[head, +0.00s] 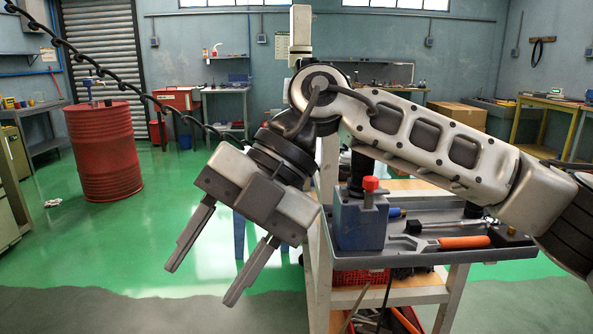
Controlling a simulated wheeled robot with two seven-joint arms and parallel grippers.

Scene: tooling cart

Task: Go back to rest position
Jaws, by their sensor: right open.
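My right gripper (206,262) hangs in front of the cart's left side, over the green floor. Its two fingers point down and to the left, spread apart with nothing between them. The right arm comes in from the right and passes above the tooling cart (505,250), hiding part of its top. My left gripper is not in view.
The cart's tray holds a blue block with a red cap (360,218), an orange-handled wrench (463,242) and a screwdriver-like tool (440,224). A red crate (357,277) sits on a lower shelf. A red drum (104,150) stands at left. The floor at left is mostly clear.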

